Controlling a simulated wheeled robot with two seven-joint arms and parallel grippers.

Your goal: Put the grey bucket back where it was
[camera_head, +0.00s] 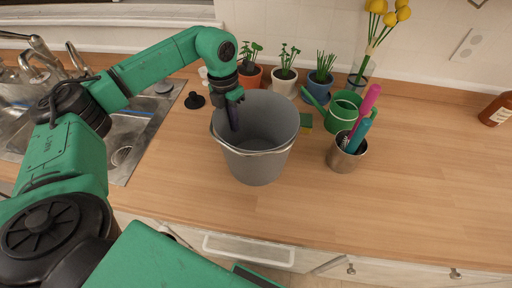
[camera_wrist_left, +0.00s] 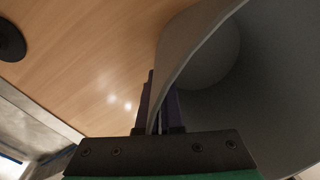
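The grey bucket (camera_head: 262,160) is upright on or just over the wooden counter, right of the sink; I cannot tell whether its base touches. Its wire handle hangs down against the front. My left gripper (camera_head: 232,112) reaches down at the bucket's left rim, with one dark finger inside. In the left wrist view the fingers (camera_wrist_left: 160,108) lie close together on both sides of the bucket's wall (camera_wrist_left: 190,50), shut on it. The bucket's far side and base are partly hidden there. My right gripper is not in view.
Potted plants (camera_head: 285,80) stand behind the bucket by the wall. A green watering can (camera_head: 343,108), a sponge (camera_head: 306,122) and a metal cup of utensils (camera_head: 345,158) are to its right. A black stopper (camera_head: 194,100) lies left, near the sink (camera_head: 140,125).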

